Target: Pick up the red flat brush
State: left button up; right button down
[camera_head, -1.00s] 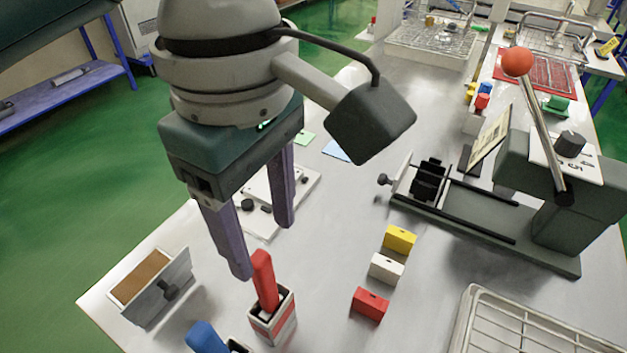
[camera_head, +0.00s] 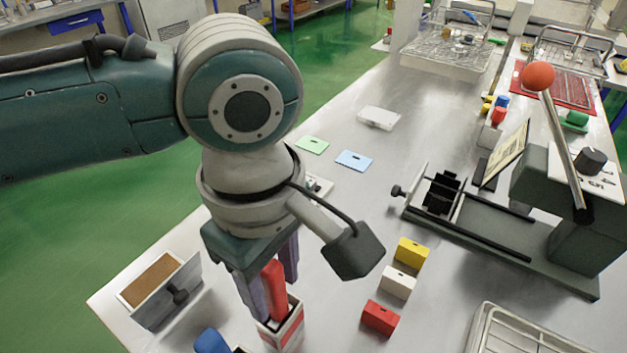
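The red flat brush (camera_head: 272,284) stands upright in a small red-and-white holder (camera_head: 286,331) near the front of the table. Only its red handle shows; its lower end is hidden in the holder. My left gripper (camera_head: 275,298) points down over the holder, with one purple finger left of the handle and the other behind it to the right. The fingers look apart, and the handle appears between or just in front of them; contact is not clear. My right gripper is not in view.
A blue handle (camera_head: 212,341) stands close to the holder at the bottom edge. Red (camera_head: 380,317), white (camera_head: 398,283) and yellow (camera_head: 411,252) blocks lie to the right. A box with a brown top (camera_head: 152,281) is at left. A wire rack (camera_head: 478,335) sits front right.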

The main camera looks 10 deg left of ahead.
pick_arm(q)
grip_shut()
dwell(0.5)
